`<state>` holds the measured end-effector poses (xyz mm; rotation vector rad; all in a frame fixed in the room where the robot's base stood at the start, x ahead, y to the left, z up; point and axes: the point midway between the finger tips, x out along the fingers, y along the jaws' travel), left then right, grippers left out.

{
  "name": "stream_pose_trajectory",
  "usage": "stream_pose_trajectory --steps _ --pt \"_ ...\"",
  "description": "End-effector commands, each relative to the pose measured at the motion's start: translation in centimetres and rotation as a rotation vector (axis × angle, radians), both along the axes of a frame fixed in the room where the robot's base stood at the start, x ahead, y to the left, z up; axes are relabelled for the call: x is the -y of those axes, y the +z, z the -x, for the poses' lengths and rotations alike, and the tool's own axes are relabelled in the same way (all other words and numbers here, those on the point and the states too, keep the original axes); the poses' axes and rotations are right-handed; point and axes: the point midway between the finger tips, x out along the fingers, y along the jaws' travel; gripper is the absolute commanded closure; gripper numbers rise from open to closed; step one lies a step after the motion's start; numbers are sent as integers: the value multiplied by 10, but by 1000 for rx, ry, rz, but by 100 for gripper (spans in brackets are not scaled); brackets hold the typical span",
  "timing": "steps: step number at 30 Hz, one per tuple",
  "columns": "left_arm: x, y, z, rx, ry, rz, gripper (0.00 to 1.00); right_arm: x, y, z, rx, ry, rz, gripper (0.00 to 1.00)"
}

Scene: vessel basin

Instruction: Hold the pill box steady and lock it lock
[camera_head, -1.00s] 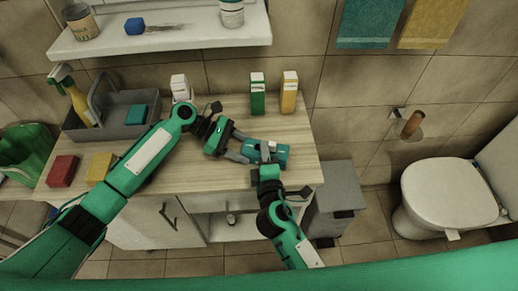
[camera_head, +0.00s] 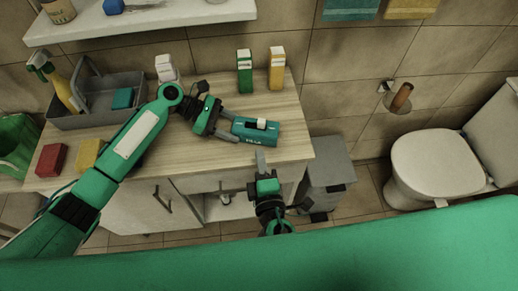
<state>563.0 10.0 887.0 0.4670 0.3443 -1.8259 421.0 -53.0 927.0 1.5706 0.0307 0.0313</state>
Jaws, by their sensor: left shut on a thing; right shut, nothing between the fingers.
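The pill box (camera_head: 265,137) is a teal case with lettering on its front, near the front right of the wooden counter. A white latch piece (camera_head: 261,124) shows on its top. My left gripper (camera_head: 232,127) is shut on the left end of the box, with its fingers along that side. My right gripper (camera_head: 260,160) is shut and empty at the counter's front edge, just below the box and apart from it. The picture is too small to tell whether the latch is fully locked.
A green carton (camera_head: 244,72) and a yellow carton (camera_head: 276,70) stand behind the box. A grey caddy (camera_head: 95,112), a red block (camera_head: 52,160) and a yellow block (camera_head: 88,154) are at the left. A grey bin (camera_head: 326,168) stands right of the counter. Counter around the box is clear.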

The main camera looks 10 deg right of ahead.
Motion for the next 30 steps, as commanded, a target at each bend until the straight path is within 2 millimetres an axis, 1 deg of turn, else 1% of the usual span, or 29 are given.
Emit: stream_pose_trajectory --steps 11,12,14,15,16,25,28,30 --pt "0 0 0 0 -1 0 60 0 0 2 -1 0 0 100" --pt "0 0 0 0 -1 0 45 0 0 2 -1 0 0 100" --pt "0 0 0 0 -1 0 34 0 0 2 -1 0 0 100" --pt "0 0 0 0 -1 0 26 0 0 2 -1 0 0 100" --pt "0 0 0 0 -1 0 22 0 0 2 -1 0 0 100" --pt "-1 1 0 0 0 0 22 0 0 1 -1 0 0 100" --pt "-8 4 -3 0 1 0 22 0 0 1 -1 1 0 100" --pt "-17 9 -6 1 2 -1 22 0 0 1 -1 1 0 100"
